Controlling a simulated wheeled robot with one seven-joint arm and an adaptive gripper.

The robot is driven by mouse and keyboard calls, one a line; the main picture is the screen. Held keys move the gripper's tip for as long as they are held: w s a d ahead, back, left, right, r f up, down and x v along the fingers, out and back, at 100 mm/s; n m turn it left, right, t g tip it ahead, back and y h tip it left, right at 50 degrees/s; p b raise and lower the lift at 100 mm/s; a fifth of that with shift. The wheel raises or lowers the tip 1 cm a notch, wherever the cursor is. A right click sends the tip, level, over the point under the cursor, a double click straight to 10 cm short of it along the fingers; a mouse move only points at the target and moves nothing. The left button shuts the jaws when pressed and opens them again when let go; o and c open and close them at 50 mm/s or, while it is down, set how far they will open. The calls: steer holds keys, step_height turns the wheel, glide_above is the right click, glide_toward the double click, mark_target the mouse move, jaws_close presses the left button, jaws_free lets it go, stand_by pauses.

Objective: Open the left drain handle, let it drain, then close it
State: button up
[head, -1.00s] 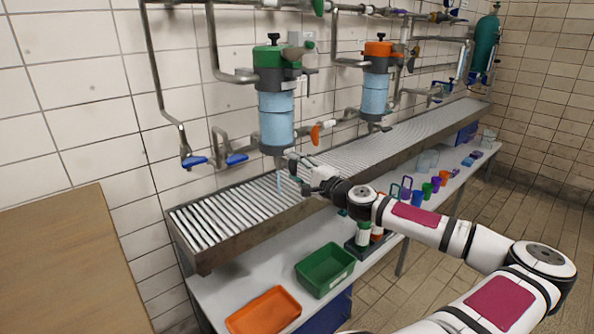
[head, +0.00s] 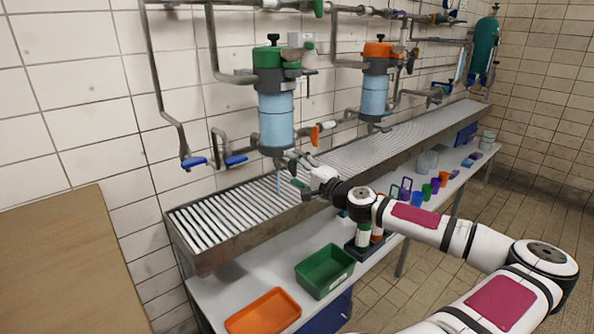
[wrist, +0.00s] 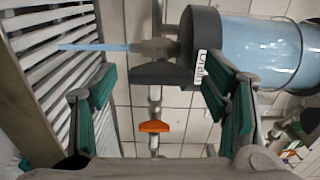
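The left filter housing (head: 276,110) has a green top and a light blue bowl. It also shows sideways in the wrist view (wrist: 262,50), with a label reading "Drain" on its dark base. A dark grey drain handle (wrist: 162,74) sits at the drain fitting under it. A thin light blue stream (wrist: 95,47) runs from the outlet and falls toward the slatted trough in the head view (head: 279,182). My gripper (wrist: 162,105) is open and empty, its green-padded fingers spread on either side of the handle's line, apart from it. In the head view it is just below and right of the housing.
An orange-handled valve (head: 315,135) is on the wall pipe beside the housing. A second, orange-topped housing (head: 375,85) stands to the right. The slatted metal trough (head: 222,258) runs below both. Green (head: 325,268) and orange trays (head: 262,311) sit on the lower shelf.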

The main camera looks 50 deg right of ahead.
steer(key=v, duration=1.2)
stand_by(0.6)
